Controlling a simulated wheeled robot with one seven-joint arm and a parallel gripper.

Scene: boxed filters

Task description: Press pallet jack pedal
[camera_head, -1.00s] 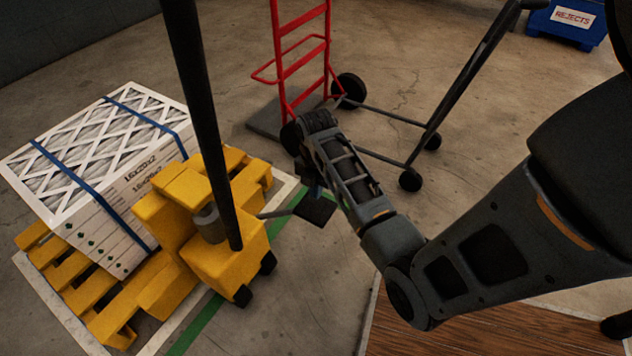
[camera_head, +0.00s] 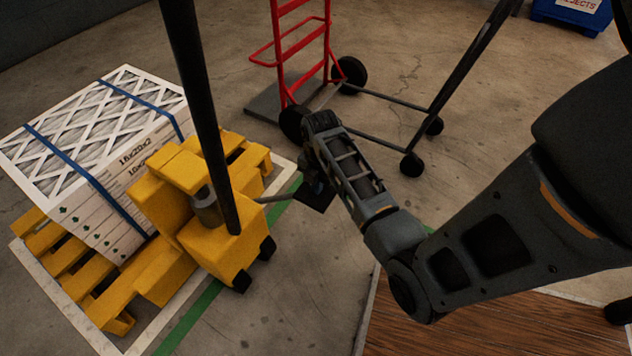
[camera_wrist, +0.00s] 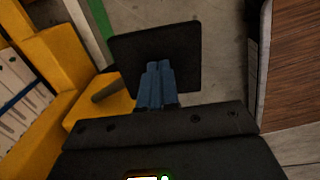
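The yellow pallet jack (camera_head: 222,250) stands at the left in the head view, with a tall black handle (camera_head: 205,110). Its pedal is a flat black plate (camera_head: 316,199) on a short rod at the jack's right side. The pedal fills the upper middle of the wrist view (camera_wrist: 185,50). My gripper's blue fingers (camera_wrist: 158,68) are side by side with no clear gap, empty, and overlap the pedal's near part in the wrist view. In the head view my gripper points down just over the pedal, partly hiding it. I cannot tell whether the fingertips touch it.
Boxed filters (camera_head: 90,150) with blue straps sit on a yellow pallet (camera_head: 55,255) at the left. A red hand truck (camera_head: 300,65) stands behind my gripper. A blue rejects bin (camera_head: 570,15) is at the far right. A wooden surface (camera_head: 470,325) lies at lower right.

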